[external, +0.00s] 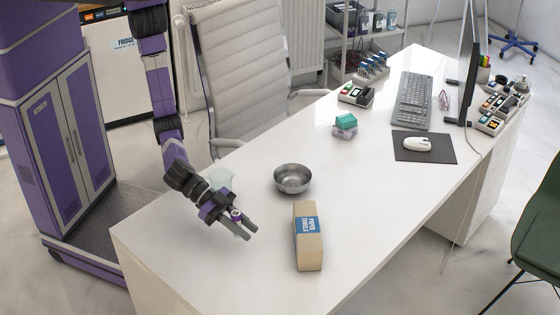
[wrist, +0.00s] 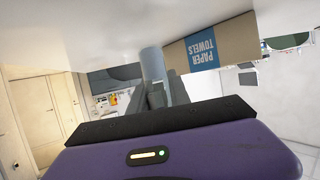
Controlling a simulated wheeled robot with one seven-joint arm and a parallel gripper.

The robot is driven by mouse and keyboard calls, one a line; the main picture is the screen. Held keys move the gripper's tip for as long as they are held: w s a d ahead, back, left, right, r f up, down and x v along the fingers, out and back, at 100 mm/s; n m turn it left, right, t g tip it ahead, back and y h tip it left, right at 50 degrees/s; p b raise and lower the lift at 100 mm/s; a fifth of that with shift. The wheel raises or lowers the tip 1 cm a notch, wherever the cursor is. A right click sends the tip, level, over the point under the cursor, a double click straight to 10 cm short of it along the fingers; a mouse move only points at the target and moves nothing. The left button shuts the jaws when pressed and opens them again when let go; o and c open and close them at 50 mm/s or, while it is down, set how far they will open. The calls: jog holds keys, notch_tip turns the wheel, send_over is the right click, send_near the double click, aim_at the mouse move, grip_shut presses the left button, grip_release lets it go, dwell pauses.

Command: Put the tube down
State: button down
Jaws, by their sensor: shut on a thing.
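My gripper (external: 246,231) is low over the near left part of the white desk (external: 190,265), left of the paper towel box. It is shut on the tube. In the wrist view, a pale blue-grey cylinder, seemingly the tube (wrist: 152,62), sticks out past the fingers (wrist: 166,92) toward the desk surface. The fingers hide the rest of it. I cannot tell whether its lower end touches the desk.
The brown paper towel box (external: 309,238) stands close to the right of my gripper; it also shows in the wrist view (wrist: 222,45). A teal-topped block (external: 345,125) is farther back. The desk's near left is bare.

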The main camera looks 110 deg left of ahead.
jog(key=shift+f, duration=2.25)
jog(key=shift+f+b, duration=0.15)
jog(key=shift+b, duration=0.15)
jog(key=c, duration=1.2)
grip_release()
jog(key=shift+r, duration=0.25)
jog(key=v, duration=1.2)
